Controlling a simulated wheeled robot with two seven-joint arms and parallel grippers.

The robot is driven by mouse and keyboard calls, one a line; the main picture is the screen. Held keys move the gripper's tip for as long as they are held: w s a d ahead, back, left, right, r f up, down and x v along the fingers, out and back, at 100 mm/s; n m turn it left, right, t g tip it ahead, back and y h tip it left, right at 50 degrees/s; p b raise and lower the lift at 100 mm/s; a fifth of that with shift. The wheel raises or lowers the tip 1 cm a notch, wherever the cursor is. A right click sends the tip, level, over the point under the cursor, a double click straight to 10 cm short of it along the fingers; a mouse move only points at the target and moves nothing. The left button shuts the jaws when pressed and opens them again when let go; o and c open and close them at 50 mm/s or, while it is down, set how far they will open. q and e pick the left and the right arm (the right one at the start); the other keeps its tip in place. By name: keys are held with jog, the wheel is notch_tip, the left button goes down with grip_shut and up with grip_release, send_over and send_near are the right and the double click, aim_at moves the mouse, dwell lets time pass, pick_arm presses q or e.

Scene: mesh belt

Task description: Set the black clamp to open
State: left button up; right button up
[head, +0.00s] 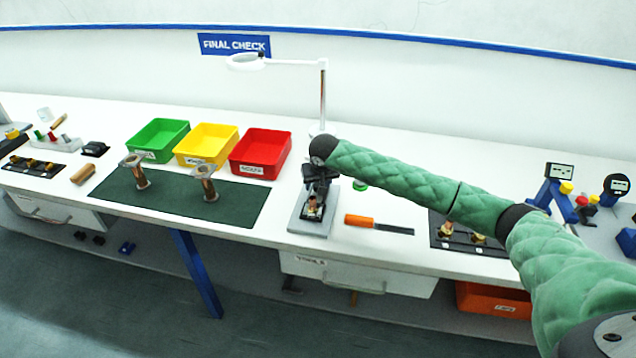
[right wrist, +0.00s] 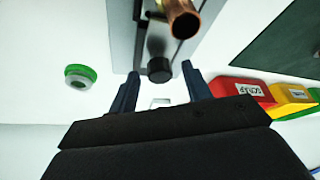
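The black clamp stands on a grey base plate (head: 301,223) at the middle of the bench, mostly hidden by my right gripper in the head view. A copper and brass fitting (head: 313,204) sits at the clamp; its copper tube (right wrist: 182,20) shows in the right wrist view. My right gripper (head: 317,178) is over the rear of the clamp. In the right wrist view its two fingers (right wrist: 160,88) are apart, with the clamp's round black knob (right wrist: 160,70) lying in the gap just beyond the tips. I cannot tell any contact. My left gripper is not in view.
An orange-handled file (head: 378,224) lies right of the base plate. A green round item (head: 360,185) is close behind it. The red bin (head: 261,153), yellow bin and green bin stand left. A lamp post (head: 322,95) rises behind my gripper.

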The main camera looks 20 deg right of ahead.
grip_shut()
jog(key=shift+w+d, duration=0.35)
jog(key=shift+w, duration=0.2)
jog(key=shift+w+d, duration=0.3)
jog(key=shift+w, duration=0.25)
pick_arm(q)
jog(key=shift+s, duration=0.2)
pick_arm(e)
jog(key=shift+r, duration=0.15)
grip_release()
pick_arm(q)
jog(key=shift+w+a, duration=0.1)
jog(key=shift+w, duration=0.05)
pick_arm(e)
jog(key=shift+o, duration=0.2)
jog(key=shift+w+d, duration=0.1)
jog(key=shift+s+r, duration=0.15)
jog(key=shift+s, duration=0.05)
jog(key=b+v, duration=0.2)
jog(key=v, duration=0.3)
jog(key=shift+r+b, duration=0.3)
jog(key=shift+b, duration=0.1)
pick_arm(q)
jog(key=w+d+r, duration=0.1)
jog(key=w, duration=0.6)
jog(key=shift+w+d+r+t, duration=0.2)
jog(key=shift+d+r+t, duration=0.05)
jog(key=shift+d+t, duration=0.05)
pick_arm(e)
jog(key=shift+v, duration=0.8)
